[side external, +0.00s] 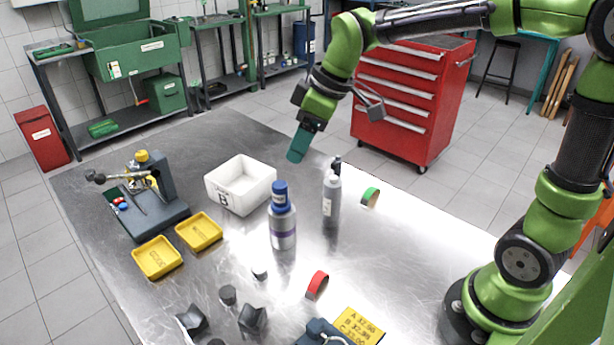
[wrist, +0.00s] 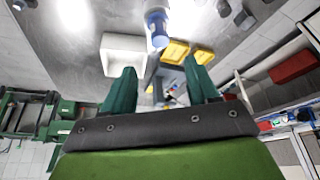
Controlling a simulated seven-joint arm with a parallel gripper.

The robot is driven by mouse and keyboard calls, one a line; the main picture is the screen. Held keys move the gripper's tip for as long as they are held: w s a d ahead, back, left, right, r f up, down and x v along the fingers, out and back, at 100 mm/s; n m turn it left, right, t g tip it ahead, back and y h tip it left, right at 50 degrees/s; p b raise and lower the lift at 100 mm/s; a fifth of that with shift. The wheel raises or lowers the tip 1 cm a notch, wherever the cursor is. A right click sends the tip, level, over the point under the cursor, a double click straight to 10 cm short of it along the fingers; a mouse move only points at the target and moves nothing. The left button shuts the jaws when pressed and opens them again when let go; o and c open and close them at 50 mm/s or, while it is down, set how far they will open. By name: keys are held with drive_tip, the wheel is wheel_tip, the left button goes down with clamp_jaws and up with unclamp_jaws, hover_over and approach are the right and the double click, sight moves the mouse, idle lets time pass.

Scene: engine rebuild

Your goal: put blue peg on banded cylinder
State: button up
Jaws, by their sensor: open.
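The banded cylinder (side external: 283,230) stands upright on the metal table in the side view, silver-grey with a purple-blue band. The blue peg (side external: 280,196) sits upright on top of it, in line with it as far as this view shows. In the wrist view the blue peg (wrist: 158,30) shows at the top edge, with the cylinder partly cut off. My gripper (side external: 297,157) is above the table behind the peg, apart from it. In the wrist view its teal fingers (wrist: 160,72) are spread with nothing between them.
A white box marked B (side external: 241,206) and two yellow trays (side external: 157,258) stand left of the cylinder. A grey bottle (side external: 331,200) stands close on its right. The right side of the table is fairly clear.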

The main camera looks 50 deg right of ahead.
drive_tip(key=s+d+m+t, duration=0.3)
drive_tip(key=s+m, duration=0.7)
drive_tip(key=s, duration=0.5)
drive_tip(key=shift+s+d, duration=0.25)
drive_tip(key=shift+d, duration=0.4)
